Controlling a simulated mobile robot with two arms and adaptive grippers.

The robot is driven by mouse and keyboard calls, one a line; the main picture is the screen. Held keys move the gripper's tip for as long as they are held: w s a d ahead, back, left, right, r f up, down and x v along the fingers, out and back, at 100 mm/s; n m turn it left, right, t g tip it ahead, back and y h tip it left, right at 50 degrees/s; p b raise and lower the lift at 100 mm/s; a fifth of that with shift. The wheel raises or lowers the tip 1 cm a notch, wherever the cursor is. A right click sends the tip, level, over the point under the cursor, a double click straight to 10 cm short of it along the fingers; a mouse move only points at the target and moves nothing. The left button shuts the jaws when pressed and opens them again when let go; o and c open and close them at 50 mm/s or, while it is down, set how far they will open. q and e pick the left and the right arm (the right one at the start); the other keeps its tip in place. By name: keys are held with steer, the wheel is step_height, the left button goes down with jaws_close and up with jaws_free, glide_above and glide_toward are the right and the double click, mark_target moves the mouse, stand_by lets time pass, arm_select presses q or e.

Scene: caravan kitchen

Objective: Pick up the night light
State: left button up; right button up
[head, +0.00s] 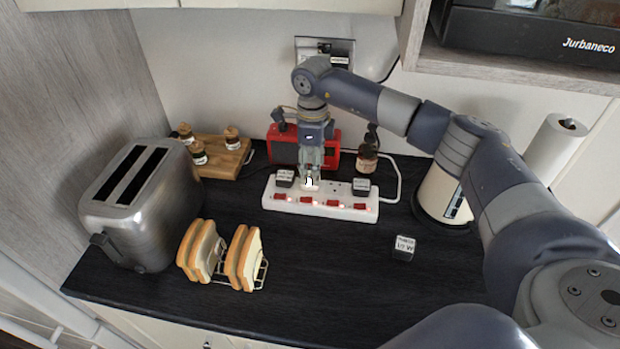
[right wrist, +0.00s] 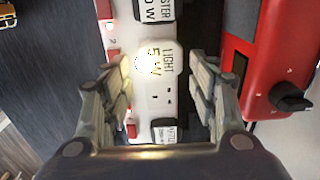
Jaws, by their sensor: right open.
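The night light (head: 309,184) is a small white, glowing piece plugged into the white power strip (head: 347,212). In the right wrist view the night light (right wrist: 148,62) shows a bright spot and lettering reading "LIGHT 5 W". My right gripper (head: 311,170) points down right above it. In the right wrist view the fingers of my right gripper (right wrist: 162,78) are open, one on each side of the night light, with a gap to it on both sides. Whether the fingertips are level with it I cannot tell. My left gripper is not in view.
Dark plugs (head: 284,178) (head: 361,187) sit in the strip on both sides of the night light. A red radio (head: 283,150) and a brown bottle (head: 367,158) stand close behind. A loose plug (head: 404,248) lies on the counter. A toaster (head: 145,205) and bread rack stand left.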

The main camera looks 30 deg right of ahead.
step_height(320, 180, down, 3)
steer(key=shift+f+p, duration=0.15)
steer(key=shift+p, duration=0.7)
steer(key=shift+w+d+f, duration=0.1)
steer(key=shift+f, duration=0.3)
steer(key=shift+c, duration=0.3)
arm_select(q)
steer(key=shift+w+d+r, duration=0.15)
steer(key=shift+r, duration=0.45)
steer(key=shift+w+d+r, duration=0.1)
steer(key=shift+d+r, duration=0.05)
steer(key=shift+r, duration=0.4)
arm_select(e)
steer(key=c, duration=0.8)
steer(key=shift+o, duration=0.2)
